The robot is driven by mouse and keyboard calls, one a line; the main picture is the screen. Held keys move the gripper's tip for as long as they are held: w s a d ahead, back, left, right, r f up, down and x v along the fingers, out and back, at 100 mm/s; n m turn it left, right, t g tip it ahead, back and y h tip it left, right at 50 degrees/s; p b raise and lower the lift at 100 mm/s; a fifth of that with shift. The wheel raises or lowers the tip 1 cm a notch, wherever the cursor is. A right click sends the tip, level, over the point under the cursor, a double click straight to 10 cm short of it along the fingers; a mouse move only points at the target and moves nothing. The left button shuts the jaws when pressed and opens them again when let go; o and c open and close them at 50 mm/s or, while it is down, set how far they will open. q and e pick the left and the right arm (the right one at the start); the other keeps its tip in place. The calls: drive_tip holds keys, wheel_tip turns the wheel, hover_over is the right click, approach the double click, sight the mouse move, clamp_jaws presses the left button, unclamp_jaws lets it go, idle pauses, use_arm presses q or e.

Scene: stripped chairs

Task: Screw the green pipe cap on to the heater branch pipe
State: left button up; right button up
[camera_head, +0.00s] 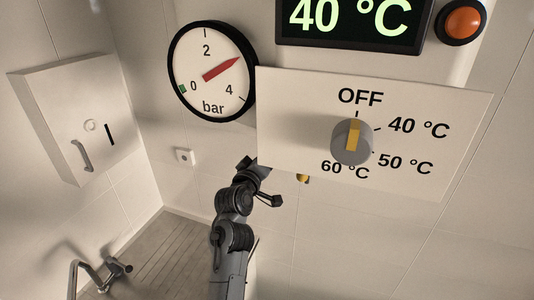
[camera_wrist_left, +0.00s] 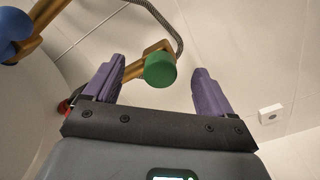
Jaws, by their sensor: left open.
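In the left wrist view a green pipe cap (camera_wrist_left: 160,69) sits at the end of a short copper-coloured branch pipe (camera_wrist_left: 136,69). I cannot tell how far it is screwed on. My left gripper (camera_wrist_left: 155,82) is open, with one purple finger on each side of the cap and a gap to each. In the head view my arm (camera_head: 234,236) rises from the bottom to the lower edge of the white dial panel (camera_head: 300,120). My right gripper is not in view.
A braided hose (camera_wrist_left: 164,22) and a blue round part (camera_wrist_left: 14,28) are near the branch pipe in the wrist view. The pressure gauge (camera_head: 212,72), temperature display (camera_head: 350,22) and wall box (camera_head: 80,115) surround the arm. A sink tap (camera_head: 92,274) stands lower left.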

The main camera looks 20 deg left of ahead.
use_arm(q)
drive_tip(key=shift+w, duration=1.25)
drive_tip(key=shift+c, duration=0.2)
clamp_jaws()
drive_tip(key=m, duration=0.3)
drive_tip(key=shift+a+m, duration=0.1)
drive_tip(key=shift+m, duration=0.2)
drive_tip(key=c, duration=0.5)
unclamp_jaws()
drive_tip(key=shift+m, duration=0.5)
drive_tip(key=shift+c, duration=0.2)
drive_tip(key=o, duration=0.5)
drive_tip(key=shift+c, duration=0.2)
